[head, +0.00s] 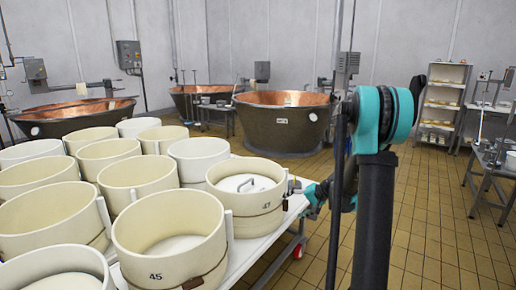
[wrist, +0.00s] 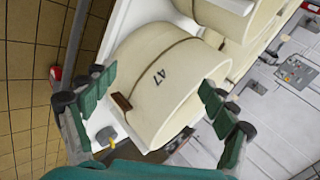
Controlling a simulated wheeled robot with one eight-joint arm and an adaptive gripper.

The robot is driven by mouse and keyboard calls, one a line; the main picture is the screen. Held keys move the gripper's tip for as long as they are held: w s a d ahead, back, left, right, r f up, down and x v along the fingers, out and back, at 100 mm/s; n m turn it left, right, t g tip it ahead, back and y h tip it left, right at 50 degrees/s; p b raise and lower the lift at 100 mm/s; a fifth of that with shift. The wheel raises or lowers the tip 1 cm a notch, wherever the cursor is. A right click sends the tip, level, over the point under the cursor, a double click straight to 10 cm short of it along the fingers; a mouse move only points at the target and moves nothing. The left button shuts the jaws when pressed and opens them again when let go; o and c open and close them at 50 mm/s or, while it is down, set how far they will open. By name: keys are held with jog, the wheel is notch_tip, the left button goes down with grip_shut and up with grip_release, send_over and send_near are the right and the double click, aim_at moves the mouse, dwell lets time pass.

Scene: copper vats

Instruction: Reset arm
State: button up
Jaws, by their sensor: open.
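My gripper (wrist: 157,80) is open and empty, its two green-padded fingers spread wide in the wrist view. A cream round mould marked 47 (wrist: 165,85) lies in view between and beyond the fingers; I cannot tell whether they touch it. In the head view my gripper (head: 312,193) is small and partly hidden by my arm, just right of the same mould 47 (head: 255,212) at the table's right end. That mould has a white lid with a metal handle inside.
Several cream moulds, one marked 45 (head: 165,262), crowd the white wheeled table (head: 250,250) at left. Copper vats (head: 282,125) stand behind. A shelf rack (head: 443,105) and a metal table (head: 490,165) are at right. Tiled floor (head: 430,220) is free between.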

jog(key=s+d+n+h, duration=0.2)
jog(key=s+h, duration=0.2)
jog(key=s, duration=1.2)
jog(key=s+d+f+n+h, duration=0.1)
jog(key=s+h, duration=0.3)
jog(key=s, duration=1.3)
jog(key=shift+s+d+f+n+g, duration=0.15)
jog(key=shift+d+f+n+g, duration=0.2)
jog(key=shift+d, duration=0.3)
